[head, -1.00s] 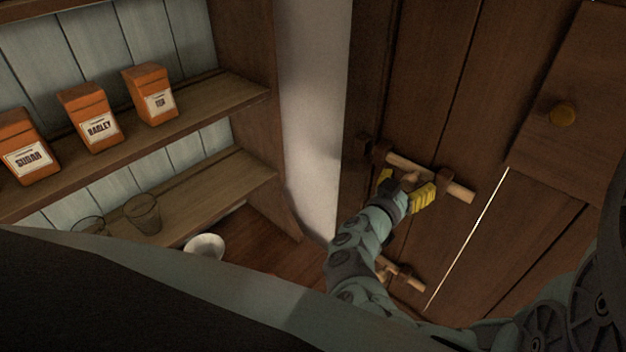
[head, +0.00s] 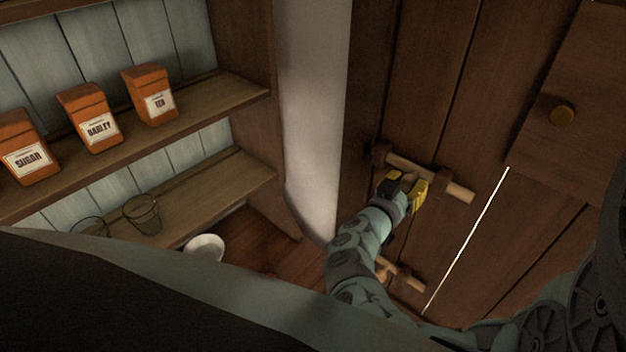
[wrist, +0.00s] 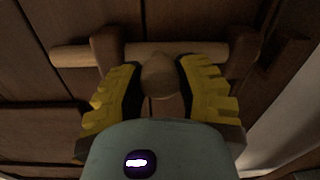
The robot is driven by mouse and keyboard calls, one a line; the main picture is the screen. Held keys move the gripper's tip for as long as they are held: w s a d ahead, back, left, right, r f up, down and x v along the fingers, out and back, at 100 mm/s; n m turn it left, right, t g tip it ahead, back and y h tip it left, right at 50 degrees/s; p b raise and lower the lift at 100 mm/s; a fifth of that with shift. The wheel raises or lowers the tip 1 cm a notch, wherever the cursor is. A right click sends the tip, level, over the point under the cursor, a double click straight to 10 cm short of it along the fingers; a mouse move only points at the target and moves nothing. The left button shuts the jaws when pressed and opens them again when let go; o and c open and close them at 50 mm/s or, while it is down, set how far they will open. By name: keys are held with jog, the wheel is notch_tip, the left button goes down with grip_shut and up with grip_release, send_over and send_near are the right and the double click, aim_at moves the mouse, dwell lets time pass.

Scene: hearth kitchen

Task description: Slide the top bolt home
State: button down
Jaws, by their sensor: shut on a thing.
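The top bolt (head: 430,176) is a pale wooden rod held across the dark plank door by brackets (head: 442,182). Its right end sticks out well past the right bracket in the head view. It also shows in the wrist view (wrist: 72,55), where its long free end points left. My gripper (head: 404,186), with yellow-padded fingers, is shut on the bolt's round wooden knob (wrist: 158,76). One finger is on each side of the knob in the wrist view (wrist: 158,88). In the head view the fingers mostly hide the knob.
A second, lower bolt (head: 407,280) is partly hidden behind my arm. A small door or panel with a round knob (head: 562,113) is at the right. Shelves at the left hold orange packets (head: 89,117) and glasses (head: 142,213). A white bowl (head: 204,247) sits below.

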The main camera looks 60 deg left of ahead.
aim_at(396, 164)
jog(key=shift+f, duration=0.1)
jog(key=shift+a+f, duration=0.15)
jog(key=shift+a, duration=0.25)
jog(key=shift+s+a+b, duration=0.25)
jog(key=shift+a+b, duration=0.3)
jog(key=shift+a, duration=0.4)
jog(key=shift+s+a+b, duration=0.25)
jog(key=shift+a+b, duration=0.25)
jog(key=shift+a, duration=0.45)
jog(key=c, duration=0.6)
grip_release()
jog(key=shift+a+r, duration=0.1)
jog(key=shift+r, duration=0.1)
jog(key=shift+o, duration=0.2)
jog(key=shift+s, duration=0.1)
jog(key=v, duration=1.2)
